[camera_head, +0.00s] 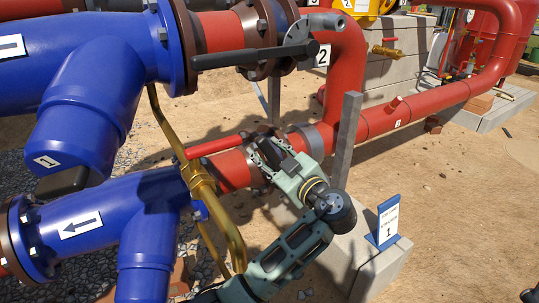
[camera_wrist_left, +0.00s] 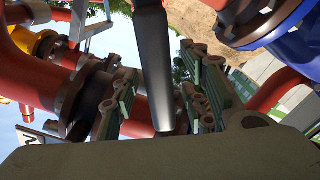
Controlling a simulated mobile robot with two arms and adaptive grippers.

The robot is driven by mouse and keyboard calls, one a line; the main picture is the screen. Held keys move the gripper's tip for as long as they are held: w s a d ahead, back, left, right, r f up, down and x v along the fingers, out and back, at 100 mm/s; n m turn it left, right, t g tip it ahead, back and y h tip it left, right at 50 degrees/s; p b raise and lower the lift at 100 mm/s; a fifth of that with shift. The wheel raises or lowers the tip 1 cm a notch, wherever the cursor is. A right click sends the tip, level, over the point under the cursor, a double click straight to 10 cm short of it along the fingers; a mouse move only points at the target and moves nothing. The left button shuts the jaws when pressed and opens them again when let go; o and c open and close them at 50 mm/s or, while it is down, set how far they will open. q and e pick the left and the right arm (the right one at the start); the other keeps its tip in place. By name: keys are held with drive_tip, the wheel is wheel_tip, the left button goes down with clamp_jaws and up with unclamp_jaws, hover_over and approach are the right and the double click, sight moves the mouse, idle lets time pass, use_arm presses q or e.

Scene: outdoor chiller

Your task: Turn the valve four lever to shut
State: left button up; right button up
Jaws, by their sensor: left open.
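A dark lever (camera_head: 240,57) with a grey round hub (camera_head: 299,37) sits on the upper red pipe in the head view. I read no number four on it. My left gripper (camera_head: 268,156) is open, below that lever, near a flange of the lower red pipe. In the left wrist view a dark lever (camera_wrist_left: 153,60) runs between the two open fingers (camera_wrist_left: 160,105); whether they touch it I cannot tell. A red lever (camera_head: 213,145) lies left of the gripper in the head view.
Blue pipes (camera_head: 100,80) fill the left, with a brass-coloured pipe (camera_head: 225,220) close to my left arm. A grey post (camera_head: 346,140) stands right of the gripper. A blue-framed sign marked 1 (camera_head: 388,222) stands on a concrete block. Open sand lies at the right.

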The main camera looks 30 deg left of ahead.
use_arm(q)
clamp_jaws()
idle(0.4)
idle(0.4)
